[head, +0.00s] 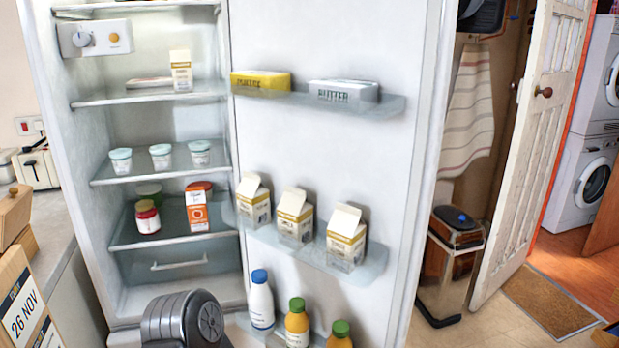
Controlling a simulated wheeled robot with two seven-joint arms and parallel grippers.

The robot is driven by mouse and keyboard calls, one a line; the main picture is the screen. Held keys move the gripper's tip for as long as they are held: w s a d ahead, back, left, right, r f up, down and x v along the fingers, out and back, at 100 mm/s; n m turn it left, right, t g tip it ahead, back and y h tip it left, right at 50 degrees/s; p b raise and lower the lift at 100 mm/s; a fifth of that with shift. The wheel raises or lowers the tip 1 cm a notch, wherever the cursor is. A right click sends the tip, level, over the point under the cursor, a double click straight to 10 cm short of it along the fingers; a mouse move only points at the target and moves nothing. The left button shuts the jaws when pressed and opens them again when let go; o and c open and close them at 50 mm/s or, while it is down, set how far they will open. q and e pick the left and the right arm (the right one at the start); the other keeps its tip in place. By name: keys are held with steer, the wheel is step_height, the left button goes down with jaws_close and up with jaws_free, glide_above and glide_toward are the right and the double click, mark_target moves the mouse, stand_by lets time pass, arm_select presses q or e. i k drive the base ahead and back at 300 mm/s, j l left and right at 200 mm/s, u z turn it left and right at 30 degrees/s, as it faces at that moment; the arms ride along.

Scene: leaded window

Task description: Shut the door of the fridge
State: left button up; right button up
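The white fridge (82,170) stands at the left with its inside showing. Its door (325,145) is wide open, hinged at the right side of the cabinet, and its inner face is turned toward me. The door shelves hold a yellow butter pack (262,81), a white butter pack (344,91), three cartons (296,217) and, lower down, bottles (262,303). The door's outer face and handle are hidden. A dark grey part of my arm shows at the bottom, in front of the fridge's lower opening. Neither of my grippers is in view.
Inside the fridge are small tubs (161,156), a red-lidded jar (147,217) and cartons on shelves. A counter (60,235) with wooden blocks is at the left. Right of the fridge door stand a bin (452,255) and an open panelled room door (535,130).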

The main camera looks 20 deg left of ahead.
mark_target(381, 161)
steer(key=i+l+u, duration=0.3)
steer(key=u, duration=0.15)
steer(key=i+l+u, duration=0.25)
steer(key=l+u, duration=0.15)
steer(key=l, duration=0.2)
steer(key=i+l+u, duration=0.15)
steer(key=l+u, duration=0.75)
steer(key=l, duration=0.25)
steer(key=l+u, duration=0.45)
steer(key=l, duration=0.2)
steer(key=k+l+u, duration=0.1)
steer(key=l+u, duration=0.3)
steer(key=l, duration=0.2)
